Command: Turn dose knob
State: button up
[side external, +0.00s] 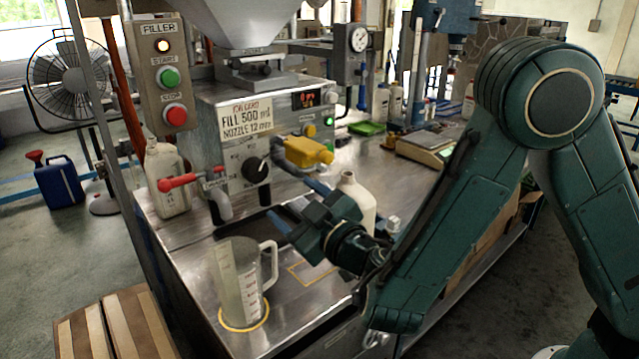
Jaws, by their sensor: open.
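The dose knob (256,169) is a round black knob with a pale pointer line, on the front of the steel filler machine (205,120), with small dial marks around it. My gripper (294,204) is open and empty. Its two blue-tipped fingers point toward the machine front, and in the picture they lie below and to the right of the knob. The fingers appear apart from the knob. A paper label (246,118) above the knob reads "FILL 500 ml" and "NOZZLE 12 mm".
A cream bottle (357,196) stands behind my gripper.

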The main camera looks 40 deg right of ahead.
aim_at(258, 173)
jog(key=m, duration=0.5)
jog(key=shift+s+a, duration=0.15)
jog(key=shift+s, duration=0.2)
jog(key=shift+w, duration=0.1)
jog(key=shift+w+d, duration=0.15)
jog(key=shift+w, duration=2.1)
jog(key=shift+w+d, duration=0.2)
jog(key=shift+w, duration=2.1)
jog(key=shift+w+d, duration=0.15)
jog(key=shift+w, duration=2.1)
jog(key=c, duration=1)
